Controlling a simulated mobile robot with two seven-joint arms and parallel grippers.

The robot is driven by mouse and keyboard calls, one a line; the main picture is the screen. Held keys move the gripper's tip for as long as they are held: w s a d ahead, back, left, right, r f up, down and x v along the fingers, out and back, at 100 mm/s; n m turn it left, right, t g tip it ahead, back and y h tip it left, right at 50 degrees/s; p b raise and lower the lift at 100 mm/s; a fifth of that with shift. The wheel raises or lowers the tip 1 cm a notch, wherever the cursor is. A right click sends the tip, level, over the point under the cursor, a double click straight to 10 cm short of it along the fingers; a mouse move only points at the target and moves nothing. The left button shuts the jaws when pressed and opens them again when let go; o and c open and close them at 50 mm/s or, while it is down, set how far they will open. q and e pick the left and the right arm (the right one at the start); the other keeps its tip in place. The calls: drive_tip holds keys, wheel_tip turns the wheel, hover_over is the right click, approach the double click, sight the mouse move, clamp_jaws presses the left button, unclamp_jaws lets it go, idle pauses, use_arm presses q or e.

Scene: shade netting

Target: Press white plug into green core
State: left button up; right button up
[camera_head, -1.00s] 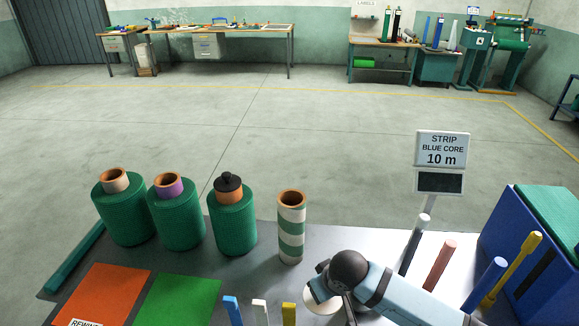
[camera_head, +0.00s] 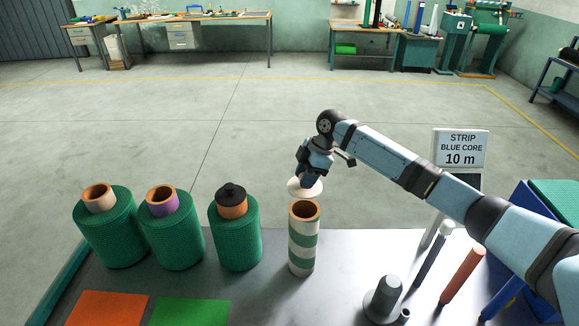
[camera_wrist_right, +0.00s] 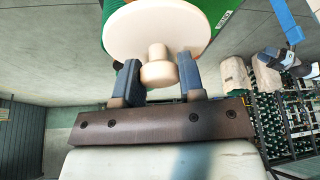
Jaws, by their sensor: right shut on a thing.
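The white plug (camera_head: 296,189) is a round disc with a short knob. My right gripper (camera_head: 311,180) is shut on it. In the right wrist view the plug (camera_wrist_right: 155,28) has its knob between the two fingers (camera_wrist_right: 160,78). The green core (camera_head: 302,240) is an upright tube with green and white bands and an open brown top. It stands on the grey table. In the head view the plug appears just above the core's mouth, apart from it. My left gripper is not in view.
Three green netting rolls (camera_head: 238,246) stand left of the core, one with a black plug on top. A grey flanged post (camera_head: 383,300), an orange rod (camera_head: 462,275) and a sign reading "STRIP BLUE CORE 10 m" (camera_head: 461,148) stand to the right. Orange (camera_head: 108,310) and green mats lie in front.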

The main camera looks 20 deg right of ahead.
sight(305, 191)
drive_tip(key=shift+r, duration=0.1)
drive_tip(key=shift+s+d+f+b, duration=0.1)
drive_tip(key=shift+s+f+b, duration=0.05)
drive_tip(key=shift+f+b, duration=0.7)
drive_tip(key=shift+b, duration=0.1)
wheel_tip(305, 191, down, 3)
drive_tip(key=shift+r+b, duration=0.2)
drive_tip(key=shift+b, duration=1.05)
drive_tip(key=shift+f, duration=1.05)
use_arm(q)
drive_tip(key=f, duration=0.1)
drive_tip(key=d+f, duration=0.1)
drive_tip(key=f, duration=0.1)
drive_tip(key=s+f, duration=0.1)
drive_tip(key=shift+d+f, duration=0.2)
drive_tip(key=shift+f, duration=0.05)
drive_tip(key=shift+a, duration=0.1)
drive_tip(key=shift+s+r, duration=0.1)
